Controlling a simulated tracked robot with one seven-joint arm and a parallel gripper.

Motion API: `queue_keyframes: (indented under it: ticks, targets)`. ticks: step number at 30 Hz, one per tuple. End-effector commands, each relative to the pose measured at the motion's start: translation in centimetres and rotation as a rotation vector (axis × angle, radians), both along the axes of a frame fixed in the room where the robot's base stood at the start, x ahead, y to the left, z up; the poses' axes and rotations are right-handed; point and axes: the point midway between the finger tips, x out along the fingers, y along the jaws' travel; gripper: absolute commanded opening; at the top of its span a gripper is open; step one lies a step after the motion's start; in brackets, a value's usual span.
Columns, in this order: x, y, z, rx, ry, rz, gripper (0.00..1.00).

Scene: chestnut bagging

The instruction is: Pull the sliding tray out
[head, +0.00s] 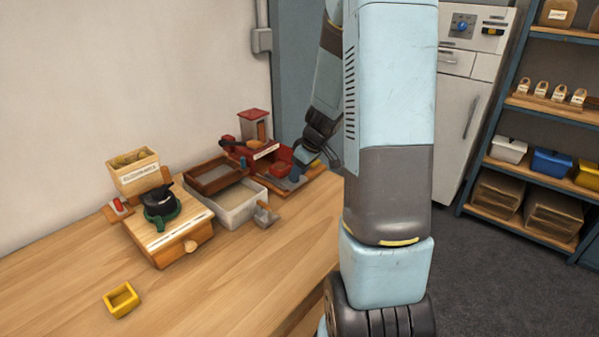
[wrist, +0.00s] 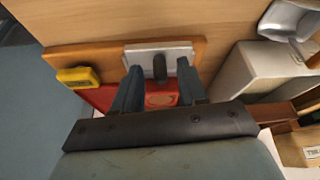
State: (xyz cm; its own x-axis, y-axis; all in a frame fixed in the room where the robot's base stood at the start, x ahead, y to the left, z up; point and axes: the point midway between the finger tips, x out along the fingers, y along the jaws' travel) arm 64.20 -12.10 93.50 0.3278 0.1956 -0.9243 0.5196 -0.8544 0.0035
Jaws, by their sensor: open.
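A red device (head: 255,150) stands on a wooden board at the back right of the table. In the wrist view its red body (wrist: 160,100) shows partly behind my fingers. A grey plate, which looks like the sliding tray (wrist: 183,52), lies at the device's table side, with a dark upright knob (wrist: 159,68) on it. My gripper (wrist: 158,76) is open, with one blue-grey finger on each side of the knob. I cannot tell whether either finger touches it. In the head view my gripper (head: 304,160) is over the device and hides part of it.
A white bin (head: 238,205) with a metal scoop (head: 265,214) stands left of the device, beside a brown tray (head: 216,173). A yellow block (wrist: 78,77) sits on the board's other side. The table front is mostly clear, except a small yellow box (head: 121,300).

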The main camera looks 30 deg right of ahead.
Motion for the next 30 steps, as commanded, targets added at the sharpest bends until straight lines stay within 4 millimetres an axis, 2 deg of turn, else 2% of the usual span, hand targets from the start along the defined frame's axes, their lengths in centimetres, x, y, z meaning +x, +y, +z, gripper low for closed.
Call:
queue_keyframes:
  ticks: [8, 24, 30]
  targets:
    - [-0.5, -0.3, 1.7, -0.001, -0.004, 0.001, 0.42]
    - [-3.5, -2.2, 10.1, -0.001, -0.003, -0.001, 0.42]
    - [-4.3, -2.6, 12.1, -0.001, -0.002, -0.002, 0.42]
